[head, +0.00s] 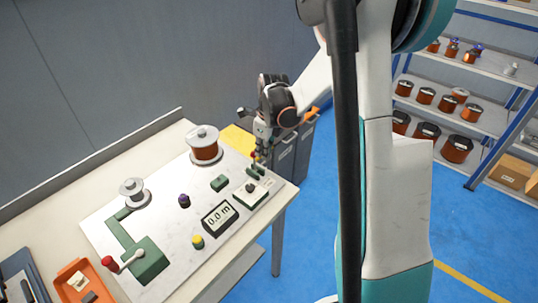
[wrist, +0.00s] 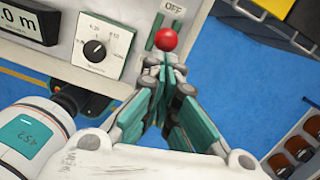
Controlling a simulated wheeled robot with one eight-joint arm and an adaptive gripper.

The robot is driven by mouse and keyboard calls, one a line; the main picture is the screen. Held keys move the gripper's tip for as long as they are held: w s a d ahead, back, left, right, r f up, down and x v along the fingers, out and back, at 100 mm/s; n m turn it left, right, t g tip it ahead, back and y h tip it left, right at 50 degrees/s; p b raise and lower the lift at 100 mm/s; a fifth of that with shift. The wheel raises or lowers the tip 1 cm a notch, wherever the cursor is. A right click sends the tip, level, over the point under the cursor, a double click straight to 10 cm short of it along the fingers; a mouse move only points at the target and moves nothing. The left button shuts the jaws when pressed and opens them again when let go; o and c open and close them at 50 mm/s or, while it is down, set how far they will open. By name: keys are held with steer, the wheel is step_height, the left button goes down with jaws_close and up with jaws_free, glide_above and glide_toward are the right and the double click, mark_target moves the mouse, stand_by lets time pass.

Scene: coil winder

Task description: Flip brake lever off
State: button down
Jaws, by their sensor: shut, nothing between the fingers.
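The brake lever shows in the wrist view as a red ball knob (wrist: 165,39) just below a label reading OFF (wrist: 173,11). My gripper (wrist: 163,65) is shut and empty, with its fingertips right at the knob. I cannot tell whether they touch it. In the head view my gripper (head: 259,163) reaches down to the far right corner of the winder panel (head: 165,215), where the small red knob (head: 253,155) shows beside the fingers. The lever's stem and its exact tilt are mostly hidden.
A dial (wrist: 95,49) sits left of the lever, near a display (head: 219,218) reading 0.0 m. A copper wire spool (head: 204,150), an empty spool (head: 133,191) and a red-knobbed crank (head: 124,261) stand on the panel. An orange tray (head: 82,280) lies at the front left.

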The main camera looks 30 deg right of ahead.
steer(key=shift+w+a+r, duration=0.15)
steer(key=shift+w+a, duration=0.05)
steer(key=shift+w, duration=0.3)
steer(key=shift+w+a+r, duration=0.1)
steer(key=shift+w+a, duration=0.1)
steer(key=shift+w, duration=0.25)
steer(key=shift+r, duration=0.1)
steer(key=shift+r+p, duration=0.55)
steer(key=shift+r, duration=0.2)
